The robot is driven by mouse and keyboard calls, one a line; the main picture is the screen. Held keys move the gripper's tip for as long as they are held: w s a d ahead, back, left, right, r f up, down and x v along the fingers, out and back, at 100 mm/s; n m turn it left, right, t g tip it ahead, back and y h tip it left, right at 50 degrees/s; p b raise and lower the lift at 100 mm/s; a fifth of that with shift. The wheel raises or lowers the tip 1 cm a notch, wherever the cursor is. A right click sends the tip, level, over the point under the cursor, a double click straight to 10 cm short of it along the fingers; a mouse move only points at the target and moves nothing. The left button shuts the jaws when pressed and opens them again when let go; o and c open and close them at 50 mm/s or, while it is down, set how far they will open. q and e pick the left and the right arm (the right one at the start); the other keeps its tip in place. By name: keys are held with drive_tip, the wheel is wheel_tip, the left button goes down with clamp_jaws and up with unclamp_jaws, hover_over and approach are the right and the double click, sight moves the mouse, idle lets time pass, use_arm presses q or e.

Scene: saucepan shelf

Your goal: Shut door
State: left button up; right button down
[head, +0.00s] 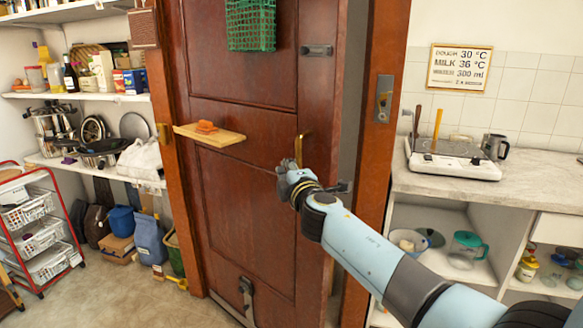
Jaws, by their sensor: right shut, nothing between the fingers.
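The brown wooden door (245,205) stands in the middle of the head view. My right gripper (284,166) is shut and empty, in front of the door just below and left of the handle. I cannot tell whether it touches the door. The wooden door frame (377,150) with a metal strike plate (384,98) is to the right. My left gripper is not in view.
A small wooden ledge (209,136) and a green basket (250,25) are on the door. A counter (510,178) with a hotplate (452,160) stands at right. Loaded shelves and a red-framed cart (35,230) are at left. The floor before the door looks mostly clear.

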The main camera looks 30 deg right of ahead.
drive_tip(key=shift+w+d, duration=0.25)
drive_tip(key=shift+d, duration=0.2)
drive_tip(key=shift+w+d, duration=0.2)
drive_tip(key=shift+d, duration=0.25)
